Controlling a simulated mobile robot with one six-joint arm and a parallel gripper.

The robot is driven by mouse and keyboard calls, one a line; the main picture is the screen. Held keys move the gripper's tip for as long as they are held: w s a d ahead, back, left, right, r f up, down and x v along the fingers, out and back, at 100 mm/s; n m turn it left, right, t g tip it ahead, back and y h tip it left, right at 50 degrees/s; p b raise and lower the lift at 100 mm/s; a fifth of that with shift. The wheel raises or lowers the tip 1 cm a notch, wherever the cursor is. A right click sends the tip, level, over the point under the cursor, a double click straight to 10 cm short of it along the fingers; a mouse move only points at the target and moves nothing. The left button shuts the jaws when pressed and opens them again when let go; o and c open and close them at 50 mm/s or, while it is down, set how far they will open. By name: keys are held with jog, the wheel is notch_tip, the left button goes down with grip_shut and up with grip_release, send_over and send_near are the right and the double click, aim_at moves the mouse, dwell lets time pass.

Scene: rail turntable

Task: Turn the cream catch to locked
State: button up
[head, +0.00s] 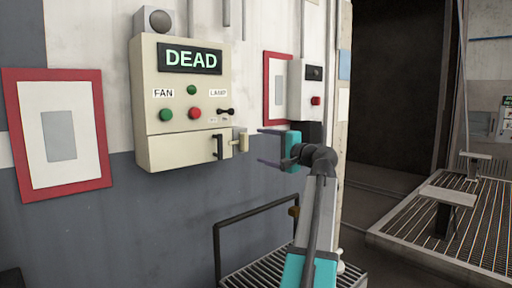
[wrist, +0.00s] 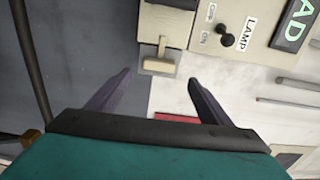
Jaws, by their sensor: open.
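In the wrist view, my gripper (wrist: 159,78) shows a small gap to the catch. I cannot read any locked marking.
The box has a display reading DEAD (head: 190,59), FAN and LAMP labels, buttons and a black lamp switch (head: 226,112). Red-framed panels (head: 57,185) hang on the wall on both sides. A dark railing (head: 250,212) stands below. A dark doorway opens at right.

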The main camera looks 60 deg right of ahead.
jog(key=shift+v, duration=1.9)
